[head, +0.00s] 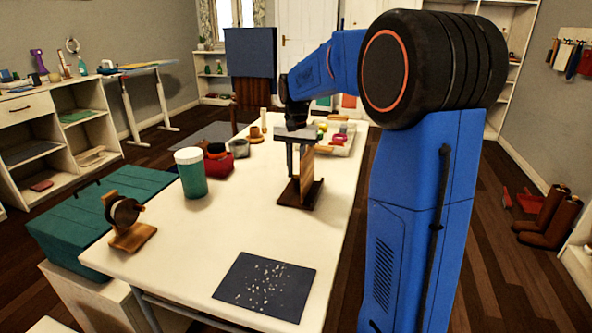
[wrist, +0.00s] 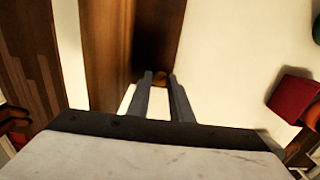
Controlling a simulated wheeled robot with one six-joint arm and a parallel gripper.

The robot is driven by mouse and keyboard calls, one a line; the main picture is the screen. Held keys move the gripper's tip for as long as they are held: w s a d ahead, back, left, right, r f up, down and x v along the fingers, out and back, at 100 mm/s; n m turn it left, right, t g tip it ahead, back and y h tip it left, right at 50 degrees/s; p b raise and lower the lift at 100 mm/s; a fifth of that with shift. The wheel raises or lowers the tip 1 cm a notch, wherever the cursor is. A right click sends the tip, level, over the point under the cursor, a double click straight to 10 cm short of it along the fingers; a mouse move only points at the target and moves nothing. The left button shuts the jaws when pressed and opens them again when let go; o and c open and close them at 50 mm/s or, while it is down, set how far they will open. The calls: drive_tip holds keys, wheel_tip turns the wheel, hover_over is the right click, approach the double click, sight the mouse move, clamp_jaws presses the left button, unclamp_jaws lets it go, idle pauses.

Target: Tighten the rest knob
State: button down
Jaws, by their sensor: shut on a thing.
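In the wrist view the small brownish rest knob (wrist: 160,78) shows between the fingertips of my gripper (wrist: 160,80), beside the wooden board (wrist: 107,50). The gripper is shut on the knob. The knob is hidden in the head view, and its tightness cannot be told.
A green jar with a white lid (head: 191,172), a red pouch (head: 217,162) and a grey cup (head: 239,148) stand left of the stand. A round wheel on a wooden base (head: 133,238) and a dark speckled mat (head: 265,286) lie nearer. The middle table is clear.

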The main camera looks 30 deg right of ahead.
sight(296, 175)
drive_tip(key=m, duration=0.8)
drive_tip(key=shift+m, duration=0.3)
idle(0.3)
drive_tip(key=c, duration=1.6)
unclamp_jaws()
wheel_tip(296, 175, up, 17)
drive_tip(key=shift+r, duration=0.2)
